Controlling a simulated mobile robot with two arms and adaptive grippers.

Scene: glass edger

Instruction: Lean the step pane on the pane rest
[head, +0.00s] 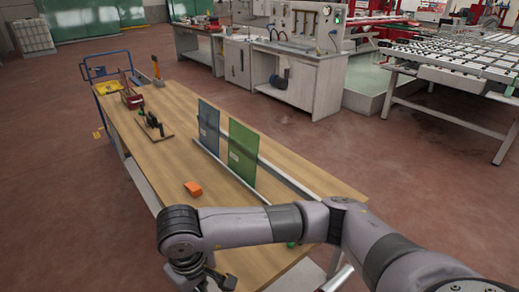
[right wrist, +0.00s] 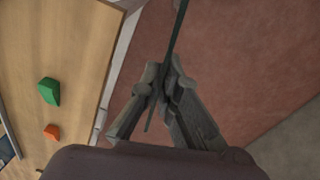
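My right gripper (right wrist: 164,82) is shut on a thin dark pane (right wrist: 176,40), seen nearly edge-on in the right wrist view. I take it for the step pane; its shape cannot be told. In that view the gripper and pane appear over the red floor, beside the table edge. In the head view my right arm crosses the near end of the table, and its gripper end is at the bottom edge, partly cut off. The pane rest (head: 222,166) is a long pale rail on the table. A blue pane (head: 208,127) and a green pane (head: 242,153) stand upright at it. My left gripper is not in view.
On the wooden table (head: 180,110) lie an orange block (head: 193,188), a green block (right wrist: 48,91), a dark tool on a board (head: 153,126) and a reddish bin (head: 132,99). A blue trolley (head: 108,75) stands at the far end. The table's right rear part looks clear.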

